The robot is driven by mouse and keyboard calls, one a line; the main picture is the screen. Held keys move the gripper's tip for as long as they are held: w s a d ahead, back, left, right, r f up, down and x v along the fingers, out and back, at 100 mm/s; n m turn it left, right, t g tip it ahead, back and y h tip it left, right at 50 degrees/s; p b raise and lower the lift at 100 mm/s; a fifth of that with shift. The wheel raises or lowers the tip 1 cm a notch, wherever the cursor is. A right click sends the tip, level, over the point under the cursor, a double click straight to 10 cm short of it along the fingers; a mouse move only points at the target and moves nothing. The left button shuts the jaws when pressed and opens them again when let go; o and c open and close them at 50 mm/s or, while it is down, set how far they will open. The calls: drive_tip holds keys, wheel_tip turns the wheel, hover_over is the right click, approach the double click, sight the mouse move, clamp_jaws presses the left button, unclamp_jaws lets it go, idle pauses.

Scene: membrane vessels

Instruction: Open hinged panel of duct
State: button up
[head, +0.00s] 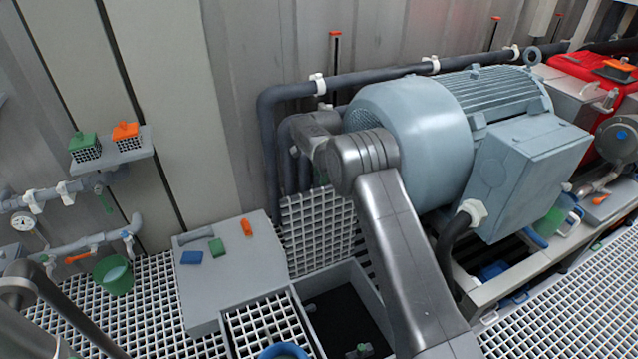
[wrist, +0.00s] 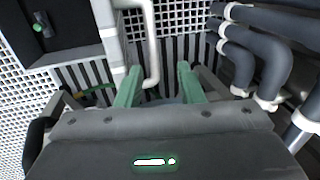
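My gripper (wrist: 158,76) shows in the wrist view as two green fingers with a wide gap between them. A pale bent bar (wrist: 152,55) comes down into that gap from above; I cannot tell whether a finger touches it. In the head view my arm reaches behind the motor, and I cannot make out the fingers. A grey-framed recess (head: 345,305) with a dark inside lies in the floor. A white grating panel (head: 318,228) stands upright behind it. I cannot tell for sure which part is the duct's hinged panel.
A large blue-grey motor (head: 425,110) stands to the right of my arm. Dark pipes (wrist: 265,55) run close on the right in the wrist view. A grey box (head: 235,270) with small loose pieces on top stands left of the recess. A green bucket (head: 113,275) is farther left.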

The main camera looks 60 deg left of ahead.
wheel_tip(320, 180, up, 7)
drive_tip(key=d, duration=0.1)
drive_tip(key=shift+d+r+p, duration=0.2)
drive_tip(key=shift+d+p, duration=0.05)
drive_tip(key=shift+p, duration=0.1)
drive_tip(key=a+f, duration=0.1)
drive_tip(key=f, duration=0.3)
drive_tip(key=f+b, duration=0.1)
drive_tip(key=f, duration=0.4)
drive_tip(key=a+f, duration=0.1)
drive_tip(key=f, duration=0.3)
drive_tip(key=shift+a+f, duration=0.2)
drive_tip(key=shift+a, duration=0.1)
